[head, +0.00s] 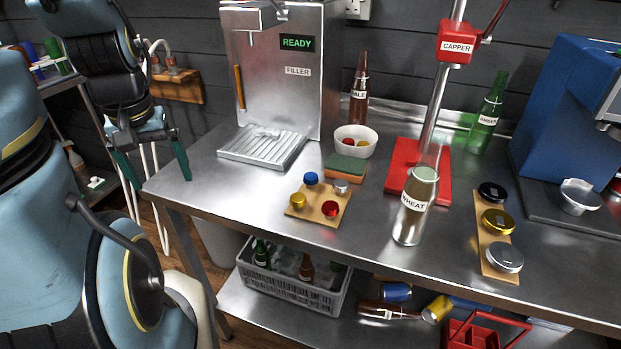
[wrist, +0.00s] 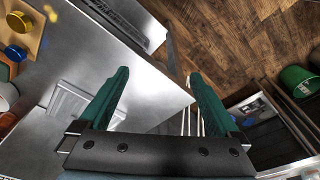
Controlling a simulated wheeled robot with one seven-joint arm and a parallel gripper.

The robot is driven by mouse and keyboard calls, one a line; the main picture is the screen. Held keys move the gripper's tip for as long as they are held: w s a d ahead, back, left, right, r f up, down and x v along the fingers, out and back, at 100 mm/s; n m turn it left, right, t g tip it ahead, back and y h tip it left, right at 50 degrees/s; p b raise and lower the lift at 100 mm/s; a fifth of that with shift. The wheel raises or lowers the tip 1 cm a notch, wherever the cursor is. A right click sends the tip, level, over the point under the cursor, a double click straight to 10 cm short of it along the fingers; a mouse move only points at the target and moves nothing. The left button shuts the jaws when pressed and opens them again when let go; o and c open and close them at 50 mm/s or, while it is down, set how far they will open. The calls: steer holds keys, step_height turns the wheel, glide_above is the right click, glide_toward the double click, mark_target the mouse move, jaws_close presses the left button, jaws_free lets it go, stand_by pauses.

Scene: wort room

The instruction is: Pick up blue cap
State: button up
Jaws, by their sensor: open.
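The blue cap (head: 311,178) sits at the back left of a small wooden board (head: 318,207) on the steel counter, with a yellow cap (head: 297,200), a red cap (head: 330,209) and a silver cap (head: 341,187) around it. In the wrist view the blue cap (wrist: 15,53) is at the far left, near the picture's edge. My gripper (head: 152,172) is open and empty at the counter's left end, well left of the board. Its two green fingers (wrist: 158,85) point down past the counter corner in the wrist view.
The filler machine (head: 275,80) with its drip tray (head: 262,147) stands behind and left of the board. The red capper (head: 415,172) is further right. The counter's front-left stretch is clear.

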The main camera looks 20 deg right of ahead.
steer(key=shift+w+d, duration=0.15)
steer(key=shift+d, duration=0.15)
steer(key=shift+c, duration=0.7)
steer(key=w+d+m, duration=0.1)
steer(key=d, duration=0.3)
steer(key=w+d+m+b, duration=0.1)
steer(key=d, duration=0.3)
steer(key=w+d+r+m+b, duration=0.1)
steer(key=d, duration=0.4)
steer(key=shift+w+m+g, duration=0.3)
steer(key=shift+g, duration=0.1)
steer(key=shift+c, duration=0.4)
steer(key=r+m+b, duration=0.1)
steer(key=r+m, duration=0.1)
steer(key=m, duration=0.2)
glide_above(311, 176)
steer(key=shift+g, duration=0.4)
step_height(311, 176, down, 5)
steer(key=shift+d+f+p, duration=0.1)
steer(key=shift+f+p, duration=0.05)
steer(key=shift+p, duration=0.25)
steer(key=shift+f+p, duration=1.05)
steer(key=shift+f, duration=1.7)
jaws_close()
